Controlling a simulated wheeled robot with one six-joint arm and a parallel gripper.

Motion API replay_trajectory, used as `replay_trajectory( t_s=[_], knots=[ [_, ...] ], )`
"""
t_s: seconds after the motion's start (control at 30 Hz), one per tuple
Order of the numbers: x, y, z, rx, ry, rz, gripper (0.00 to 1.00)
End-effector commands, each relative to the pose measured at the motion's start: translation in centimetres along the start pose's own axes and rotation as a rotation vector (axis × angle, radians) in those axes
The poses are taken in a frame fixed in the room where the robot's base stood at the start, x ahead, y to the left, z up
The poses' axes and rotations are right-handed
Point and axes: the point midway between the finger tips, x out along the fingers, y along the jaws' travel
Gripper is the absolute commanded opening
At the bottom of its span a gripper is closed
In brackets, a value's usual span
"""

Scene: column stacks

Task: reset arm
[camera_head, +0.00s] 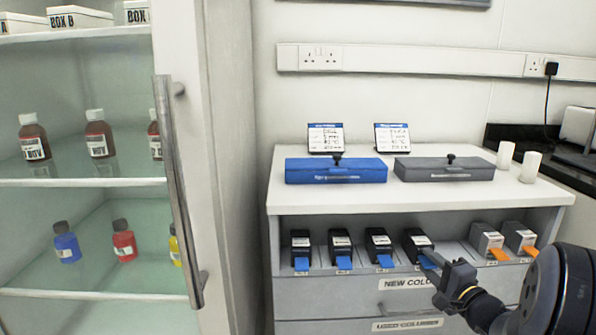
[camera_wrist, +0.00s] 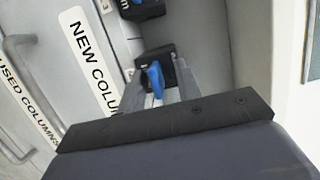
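My gripper (camera_head: 436,276) is in front of the cabinet's open shelf, at the fourth dark column box (camera_head: 416,240) from the left. Its tip is at or very near that box's blue tab (camera_head: 428,263). In the wrist view, a blue tab (camera_wrist: 155,80) lies between or just beyond the grey finger parts, in front of a black box (camera_wrist: 157,62). Whether the fingers touch the tab is unclear. The dark gripper body (camera_wrist: 175,150) hides the lower part of that view.
Other blue-tabbed boxes (camera_head: 340,245) stand to the left, and two grey orange-tabbed boxes (camera_head: 488,240) to the right. A blue case (camera_head: 336,172) and a grey case (camera_head: 445,170) are on top. A glass-fronted cabinet's handle (camera_head: 178,200) is left.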

Motion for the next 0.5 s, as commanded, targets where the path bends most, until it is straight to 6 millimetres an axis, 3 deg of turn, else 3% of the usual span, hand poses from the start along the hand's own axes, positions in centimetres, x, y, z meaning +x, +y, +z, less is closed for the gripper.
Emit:
replay_trajectory(
  t_s=[0.2, 0.5],
  knots=[
    [-4.4, 0.0, -0.2, 0.001, 0.005, 0.0, 0.33],
    [-9.5, 0.1, -0.1, 0.0, 0.004, -0.001, 0.33]
  ],
)
